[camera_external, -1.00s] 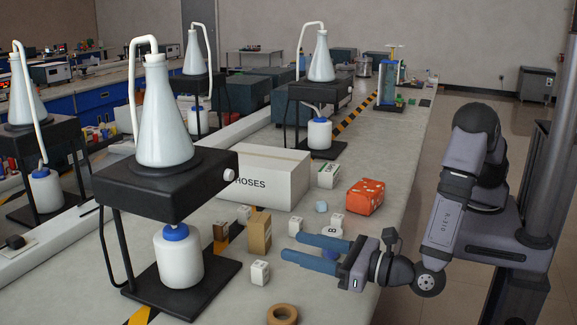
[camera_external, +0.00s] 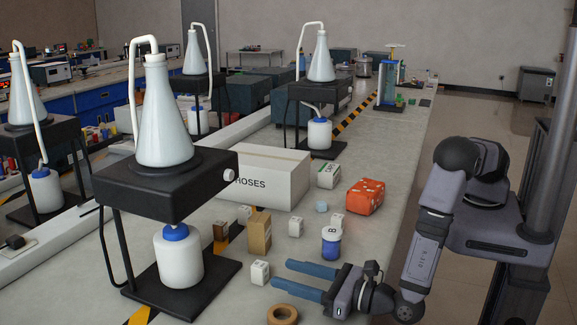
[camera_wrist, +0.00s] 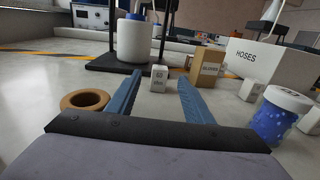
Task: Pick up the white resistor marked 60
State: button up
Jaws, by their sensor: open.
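The white resistor (camera_external: 260,272), a small white block, stands on the bench just beyond my fingertips. In the wrist view the white resistor (camera_wrist: 159,79) shows between the two blue fingers, near their tips, with a dark marking that looks like 60. My gripper (camera_external: 281,274) is open and empty, low over the bench, with its fingers pointing left at the block. The block appears ahead of the fingertips, and I see no contact.
A tan tape ring (camera_external: 283,314) lies beside my fingers. A blue jar with a white lid (camera_external: 331,243), a brown box (camera_external: 258,233) and other white blocks (camera_external: 296,226) stand behind. A black stand (camera_external: 165,185) with a white bottle (camera_external: 176,262) is to the left.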

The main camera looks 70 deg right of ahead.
aim_at(266, 266)
jog(key=shift+w+d+p, duration=0.15)
jog(key=shift+w+p, duration=0.45)
jog(key=shift+w, duration=1.9)
jog(key=c, duration=1)
jog(key=shift+c, duration=0.7)
jog(key=shift+r, duration=0.15)
